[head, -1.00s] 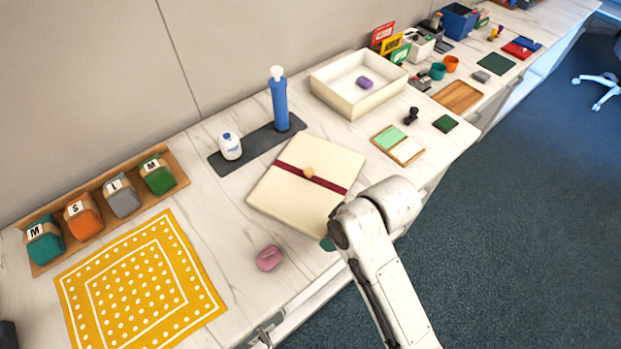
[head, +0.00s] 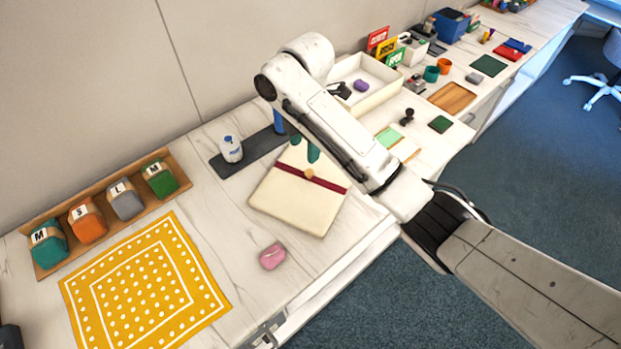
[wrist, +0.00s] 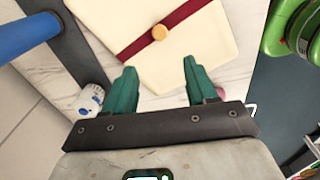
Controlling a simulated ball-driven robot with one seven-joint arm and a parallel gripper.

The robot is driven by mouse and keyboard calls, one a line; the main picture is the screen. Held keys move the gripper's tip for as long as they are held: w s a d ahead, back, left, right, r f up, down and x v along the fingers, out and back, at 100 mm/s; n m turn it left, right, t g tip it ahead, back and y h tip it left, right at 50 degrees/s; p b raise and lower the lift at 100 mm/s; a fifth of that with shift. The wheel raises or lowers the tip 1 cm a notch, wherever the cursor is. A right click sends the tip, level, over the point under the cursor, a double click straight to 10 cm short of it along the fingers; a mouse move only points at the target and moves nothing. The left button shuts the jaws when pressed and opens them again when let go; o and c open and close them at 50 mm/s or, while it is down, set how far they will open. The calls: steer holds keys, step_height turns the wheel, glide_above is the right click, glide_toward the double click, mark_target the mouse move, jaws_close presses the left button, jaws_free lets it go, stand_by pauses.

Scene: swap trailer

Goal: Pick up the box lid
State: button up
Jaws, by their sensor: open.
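The box lid (head: 290,205) is a flat cream square with a dark red ribbon and a round tan knob (head: 309,174) at its middle. It lies on the counter in the head view. In the wrist view the lid (wrist: 190,62) is at the top, with its knob (wrist: 159,32) ahead of my fingers. My gripper (wrist: 158,80) has green fingers, spread wide apart with nothing between them. In the head view its green fingers show over the lid's back edge, partly hidden by my arm. The fingers appear apart from the knob.
The open cream box (head: 387,99) with a purple item stands behind my arm. A blue pump (head: 278,121) and a white bottle (head: 231,149) stand on a dark mat (head: 243,158) close to the lid. A pink object (head: 272,256) and yellow cloth (head: 145,285) lie in front.

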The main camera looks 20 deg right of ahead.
mark_target(309, 172)
steer(key=f, duration=0.3)
steer(key=f+p, duration=0.1)
steer(key=f, duration=0.3)
steer(key=d+f+p, duration=0.1)
steer(key=f, duration=0.2)
steer(key=shift+w+d+f, duration=0.1)
steer(key=shift+w+f, duration=0.05)
steer(key=shift+c, duration=0.3)
jaws_close()
